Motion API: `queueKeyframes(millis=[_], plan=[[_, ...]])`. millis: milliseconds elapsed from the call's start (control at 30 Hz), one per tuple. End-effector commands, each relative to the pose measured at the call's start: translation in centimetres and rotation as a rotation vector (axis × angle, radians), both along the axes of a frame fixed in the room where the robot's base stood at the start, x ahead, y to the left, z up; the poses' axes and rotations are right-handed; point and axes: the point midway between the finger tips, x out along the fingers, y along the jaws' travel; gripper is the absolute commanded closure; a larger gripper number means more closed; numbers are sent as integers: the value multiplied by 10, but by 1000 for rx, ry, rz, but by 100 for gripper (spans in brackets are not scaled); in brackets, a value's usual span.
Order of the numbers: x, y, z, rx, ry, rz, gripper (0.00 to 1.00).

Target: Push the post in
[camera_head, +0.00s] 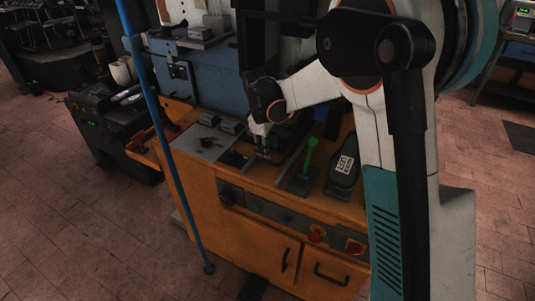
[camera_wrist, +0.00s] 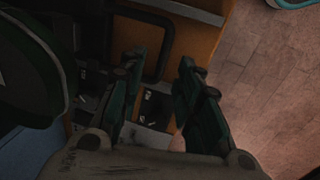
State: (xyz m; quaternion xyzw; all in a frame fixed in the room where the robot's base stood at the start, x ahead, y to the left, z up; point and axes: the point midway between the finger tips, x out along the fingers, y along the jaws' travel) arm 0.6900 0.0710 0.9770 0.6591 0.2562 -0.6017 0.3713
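My gripper (camera_head: 263,151) points down over the orange cabinet's top in the head view. In the wrist view the gripper (camera_wrist: 160,62) has its two dark green fingers apart, with a clear gap and nothing held between them. I cannot pick out the post with certainty. An upright green handle (camera_head: 309,153) on a dark plate stands to the right of the gripper, apart from it. Below the fingers in the wrist view lie dark parts and a black angular frame (camera_wrist: 164,50), too dim to name. My arm hides part of the machine behind.
The orange cabinet (camera_head: 235,243) has a front panel with a red knob (camera_head: 317,235). A dark device with a white label (camera_head: 346,165) stands right of the green handle. A grey plate (camera_head: 203,140) lies at left. A blue pole (camera_head: 165,130) rises in front. Brick floor is open around.

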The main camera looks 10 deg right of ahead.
Motion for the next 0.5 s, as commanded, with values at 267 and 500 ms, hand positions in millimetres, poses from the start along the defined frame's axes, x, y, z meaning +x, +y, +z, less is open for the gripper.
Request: queueKeyframes(millis=[267, 500], plan=[[-7, 6, 49, -1, -1, 0, 69], [-9, 7, 63, -1, -1, 0, 69]])
